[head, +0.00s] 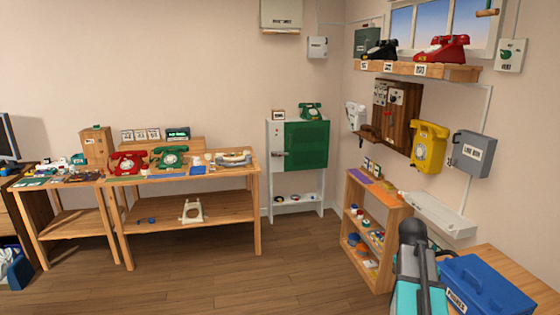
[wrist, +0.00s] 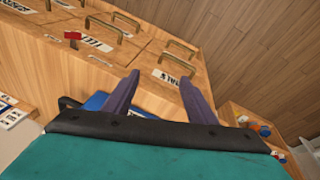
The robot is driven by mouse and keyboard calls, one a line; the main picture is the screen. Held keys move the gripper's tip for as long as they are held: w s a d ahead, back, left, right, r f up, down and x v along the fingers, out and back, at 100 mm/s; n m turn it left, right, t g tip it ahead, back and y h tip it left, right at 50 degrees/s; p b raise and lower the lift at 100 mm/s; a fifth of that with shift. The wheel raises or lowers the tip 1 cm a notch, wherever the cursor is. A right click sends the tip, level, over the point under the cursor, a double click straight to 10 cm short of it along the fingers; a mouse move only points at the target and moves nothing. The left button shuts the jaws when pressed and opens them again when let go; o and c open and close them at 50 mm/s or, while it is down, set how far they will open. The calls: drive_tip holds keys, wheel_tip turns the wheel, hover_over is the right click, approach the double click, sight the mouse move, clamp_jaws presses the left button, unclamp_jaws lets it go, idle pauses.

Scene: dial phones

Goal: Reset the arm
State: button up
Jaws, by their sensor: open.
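My gripper (wrist: 157,84) shows in the wrist view with its two dark purple fingers spread apart. Nothing is between the fingers. Behind them is a wooden drawer unit (wrist: 140,57) with metal handles and white labels. I cannot tell whether the fingers touch it. In the head view, my teal and dark grey arm (head: 412,270) stands at the lower right, beside a blue box (head: 482,290). The gripper's fingers cannot be made out there.
A small wooden shelf (head: 375,190) with coloured parts stands close left of my arm. A yellow wall phone (head: 428,147) and a grey box (head: 470,153) hang above. A long workbench (head: 190,174) with phones is at the left. The wooden floor (head: 240,290) between is clear.

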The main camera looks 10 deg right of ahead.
drive_tip(key=s+a+f+n+g+y, duration=0.25)
drive_tip(key=a+f+n, duration=0.25)
drive_tip(key=a+f, duration=1.8)
drive_tip(key=s+a+f+n+g, duration=0.2)
drive_tip(key=s+a+f+n, duration=0.8)
drive_tip(key=s+a+f, duration=0.6)
drive_tip(key=s+f, duration=0.3)
drive_tip(key=s, duration=0.1)
